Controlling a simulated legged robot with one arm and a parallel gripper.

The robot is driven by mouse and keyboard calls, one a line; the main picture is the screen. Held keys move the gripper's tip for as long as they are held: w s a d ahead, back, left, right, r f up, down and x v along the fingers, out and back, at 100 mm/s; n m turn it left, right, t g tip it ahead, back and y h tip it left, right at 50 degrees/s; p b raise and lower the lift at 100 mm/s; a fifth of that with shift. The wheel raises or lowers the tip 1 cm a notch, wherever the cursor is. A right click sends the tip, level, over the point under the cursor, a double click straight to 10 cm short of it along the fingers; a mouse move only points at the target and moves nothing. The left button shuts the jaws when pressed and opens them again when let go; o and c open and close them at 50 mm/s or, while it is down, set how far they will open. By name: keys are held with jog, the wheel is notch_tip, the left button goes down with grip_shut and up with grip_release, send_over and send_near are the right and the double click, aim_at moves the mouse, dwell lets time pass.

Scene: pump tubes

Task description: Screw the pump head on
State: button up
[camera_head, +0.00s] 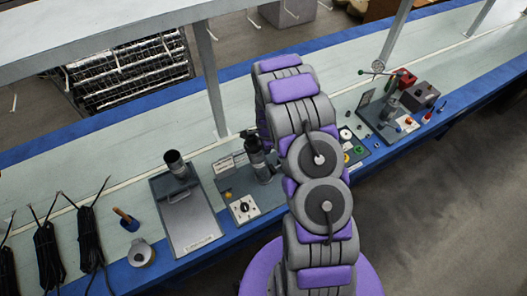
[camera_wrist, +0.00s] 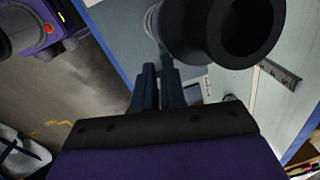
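In the head view, a dark tube with an open top (camera_head: 176,165) stands upright at the back of a grey plate (camera_head: 190,222) on the bench. A dark upright cylinder (camera_head: 258,160) stands right of it, partly beside my arm; I cannot tell which part is the pump head. In the wrist view, a large black cylinder with a round open end (camera_wrist: 215,28) fills the top. My gripper (camera_wrist: 158,68) shows below and left of it, apart from the opening in the picture. Its two dark fingers are close together; whether they grip anything is unclear. My arm hides much of the bench's middle.
A grey fixture (camera_head: 388,108) and shelf posts (camera_head: 209,78) stand farther right and behind.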

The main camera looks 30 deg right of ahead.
jog(key=w+d+n+g+y+b, duration=0.1)
jog(key=w+n, duration=0.5)
jog(key=n, duration=0.6)
jog(key=shift+d+g+b, duration=0.5)
jog(key=shift+d+g, duration=0.4)
jog(key=shift+d, duration=0.1)
jog(key=shift+f, duration=0.1)
grip_shut()
jog(key=s+m, duration=0.1)
jog(key=s+m+t, duration=0.1)
jog(key=m, duration=0.1)
jog(key=shift+a, duration=0.1)
